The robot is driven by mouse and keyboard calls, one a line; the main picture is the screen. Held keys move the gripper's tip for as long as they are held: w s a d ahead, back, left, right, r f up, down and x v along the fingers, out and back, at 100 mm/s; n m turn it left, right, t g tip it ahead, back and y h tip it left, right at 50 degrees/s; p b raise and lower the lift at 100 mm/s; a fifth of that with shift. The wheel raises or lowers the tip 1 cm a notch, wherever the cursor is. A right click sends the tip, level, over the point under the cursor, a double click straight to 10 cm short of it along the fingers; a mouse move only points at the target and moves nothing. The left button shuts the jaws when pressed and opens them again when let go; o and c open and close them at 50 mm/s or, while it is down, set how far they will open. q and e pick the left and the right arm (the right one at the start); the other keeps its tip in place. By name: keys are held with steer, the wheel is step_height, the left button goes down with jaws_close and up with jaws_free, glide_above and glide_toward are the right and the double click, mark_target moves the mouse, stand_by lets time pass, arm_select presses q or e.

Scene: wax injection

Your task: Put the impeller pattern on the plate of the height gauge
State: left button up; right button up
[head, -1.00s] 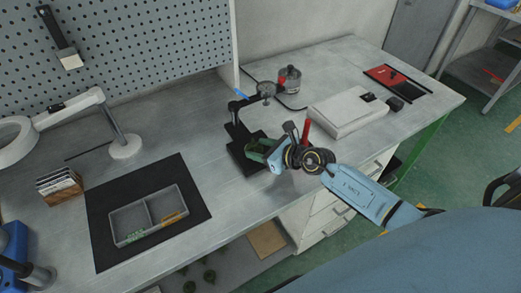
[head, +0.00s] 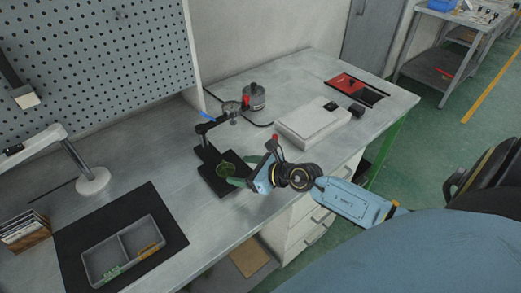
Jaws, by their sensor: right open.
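The height gauge (head: 203,128) stands on the bench, with a dark flat plate (head: 212,184) at its foot and a dial on its arm above. My right gripper (head: 243,179) is open just right of the pattern, at the plate's right edge. Its fingers point left toward the pattern; at this size I cannot tell whether they touch it. My left gripper is not in view.
A grey two-compartment tray (head: 157,228) with small green and orange pieces lies on a black mat (head: 72,232). A white box (head: 312,125) and a metal pot (head: 255,97) stand behind my right gripper. A lamp base (head: 93,181) is at left.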

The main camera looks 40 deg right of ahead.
steer(key=v, duration=0.7)
steer(key=shift+s+d+p, duration=0.15)
steer(key=shift+s+p, duration=0.05)
steer(key=shift+p, duration=0.1)
steer(key=shift+c, duration=0.2)
stand_by(0.6)
